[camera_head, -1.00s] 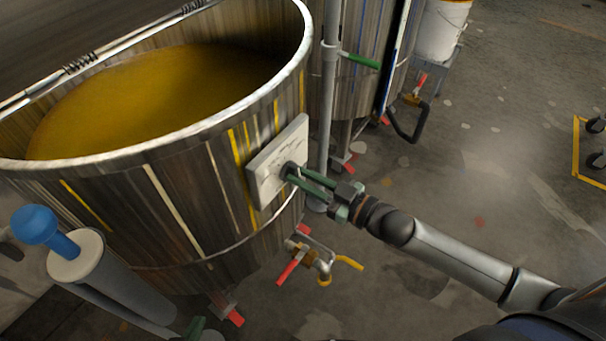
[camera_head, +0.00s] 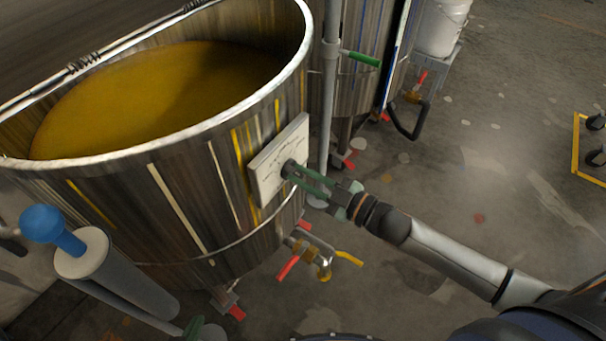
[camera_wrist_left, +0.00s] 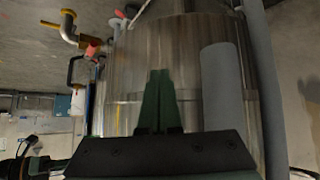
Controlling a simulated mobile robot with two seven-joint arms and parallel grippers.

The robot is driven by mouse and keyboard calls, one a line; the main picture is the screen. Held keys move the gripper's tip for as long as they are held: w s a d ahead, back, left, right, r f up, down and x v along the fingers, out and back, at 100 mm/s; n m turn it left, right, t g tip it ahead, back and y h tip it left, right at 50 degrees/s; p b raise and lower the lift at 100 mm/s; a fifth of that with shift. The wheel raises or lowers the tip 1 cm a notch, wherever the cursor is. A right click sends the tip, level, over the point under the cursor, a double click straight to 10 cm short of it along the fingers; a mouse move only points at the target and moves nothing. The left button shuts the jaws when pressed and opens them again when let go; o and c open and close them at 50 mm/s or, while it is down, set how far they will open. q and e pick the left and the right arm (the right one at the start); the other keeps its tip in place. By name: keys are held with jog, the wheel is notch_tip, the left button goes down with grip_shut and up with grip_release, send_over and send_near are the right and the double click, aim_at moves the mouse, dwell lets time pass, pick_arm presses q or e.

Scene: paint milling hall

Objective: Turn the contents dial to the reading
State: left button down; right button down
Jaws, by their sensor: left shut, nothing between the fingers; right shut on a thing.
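The contents dial is a white plate (camera_head: 268,177) with faint markings on the wall of a steel vat (camera_head: 190,188) of yellow liquid. Its small dark knob (camera_head: 288,168) is at the plate's right part. My right gripper (camera_head: 293,171) is shut on the knob, its green fingers reaching in from the right and partly hiding it. The pointer and reading are too small to make out.
A grey cylinder with a blue ball-topped handle (camera_head: 42,224) stands in front of the vat at lower left. A grey vertical pipe (camera_head: 328,110) runs just right of the plate. A tap with red and yellow handles (camera_head: 323,266) sits below it. Floor at right is mostly clear.

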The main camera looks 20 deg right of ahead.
jog(key=c, duration=0.8)
grip_release()
jog(key=v, duration=1.2)
jog(key=shift+s+d, duration=0.2)
jog(key=s+a+f+m+g+h+p, duration=0.1)
jog(key=s+f+m+h+p, duration=0.1)
jog(key=f+m+h, duration=0.1)
jog(key=s+a+f+m+g+h+p, duration=0.2)
jog(key=s+f+m+h, duration=0.1)
jog(key=f+m, duration=0.1)
jog(key=s+a+f+m+g+h+p, duration=0.1)
jog(key=s+f+m+g+h+p, duration=0.1)
jog(key=s+f+m+p, duration=0.1)
jog(key=shift+s+a+f+m+h, duration=0.15)
jog(key=shift+a+f+m+h, duration=0.25)
jog(key=shift+f+m, duration=0.4)
